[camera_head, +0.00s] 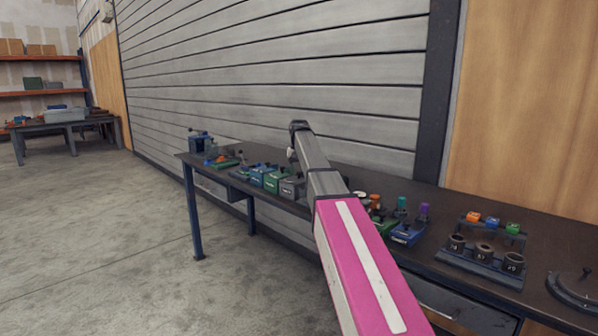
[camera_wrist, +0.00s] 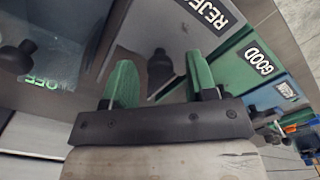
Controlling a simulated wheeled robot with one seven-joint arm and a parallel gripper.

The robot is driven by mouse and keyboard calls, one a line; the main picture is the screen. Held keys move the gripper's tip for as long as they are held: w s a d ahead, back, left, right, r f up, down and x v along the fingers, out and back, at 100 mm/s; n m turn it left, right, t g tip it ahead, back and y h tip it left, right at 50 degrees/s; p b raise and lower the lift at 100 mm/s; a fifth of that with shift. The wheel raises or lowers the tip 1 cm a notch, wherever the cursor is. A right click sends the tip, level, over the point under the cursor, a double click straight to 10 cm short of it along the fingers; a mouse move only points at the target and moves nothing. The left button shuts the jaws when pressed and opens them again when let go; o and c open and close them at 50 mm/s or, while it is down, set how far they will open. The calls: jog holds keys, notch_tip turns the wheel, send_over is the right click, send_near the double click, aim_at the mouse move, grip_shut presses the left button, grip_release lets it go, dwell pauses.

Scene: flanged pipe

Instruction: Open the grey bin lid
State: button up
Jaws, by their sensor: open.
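The grey bin (camera_head: 291,188) stands on the workbench at the right end of a row of small bins, partly hidden by my arm in the head view. In the wrist view its grey lid (camera_wrist: 178,32) fills the upper middle, beside a label reading "REJE...", cut off by the frame. A dark knob (camera_wrist: 160,68) on the lid shows between the two green fingertips of my gripper (camera_wrist: 157,75). The gripper is open, with a gap visible on each side of the knob. The lid looks shut. In the head view my gripper is hidden behind my arm.
A green bin (camera_wrist: 252,60) marked "GOOD" stands right beside the grey one, then a blue bin (camera_wrist: 285,92). The workbench (camera_head: 450,205) also holds a rack of cups (camera_head: 485,256) at right.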

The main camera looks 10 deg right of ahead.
grip_shut()
jog(key=w+d, duration=0.5)
jog(key=d, duration=0.1)
jog(key=shift+d, duration=0.35)
grip_release()
jog(key=shift+s, duration=0.1)
jog(key=shift+r, duration=0.1)
notch_tip(320, 180, up, 11)
jog(key=shift+f, duration=0.2)
